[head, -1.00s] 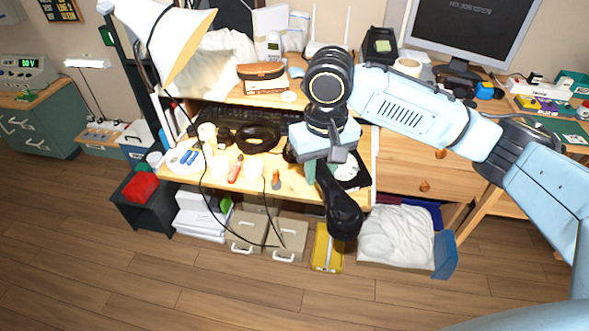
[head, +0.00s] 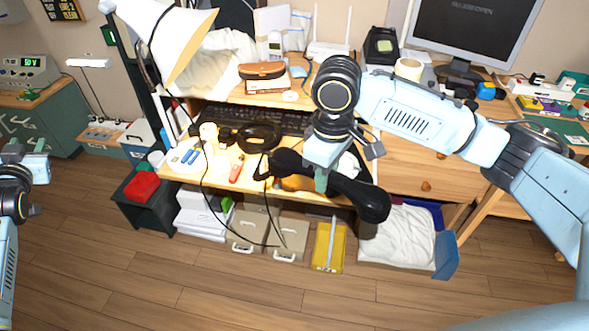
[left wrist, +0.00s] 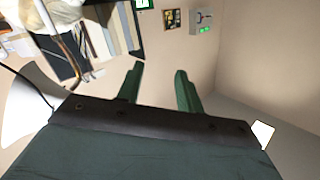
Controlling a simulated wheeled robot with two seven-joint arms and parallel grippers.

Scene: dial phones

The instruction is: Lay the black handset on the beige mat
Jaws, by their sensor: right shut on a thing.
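The black handset (head: 362,196) is held by my right gripper (head: 320,184) above the front edge of the desk in the head view. It lies slantwise, one end out past the edge over the floor, the other toward the desk's middle. My right gripper is shut around its middle, and a dark cord hangs from it. My left gripper (head: 40,168) is at the far left edge of the head view, far from the handset. In the left wrist view its two green fingers (left wrist: 158,88) are apart and empty. I cannot make out a beige mat with certainty.
The wooden desk (head: 210,172) holds a black keyboard (head: 285,120), black headphones (head: 258,138), a screwdriver (head: 236,172) and small items. A white lamp (head: 165,40) leans over its left side. Boxes and a yellow bin (head: 329,248) stand below. The floor in front is clear.

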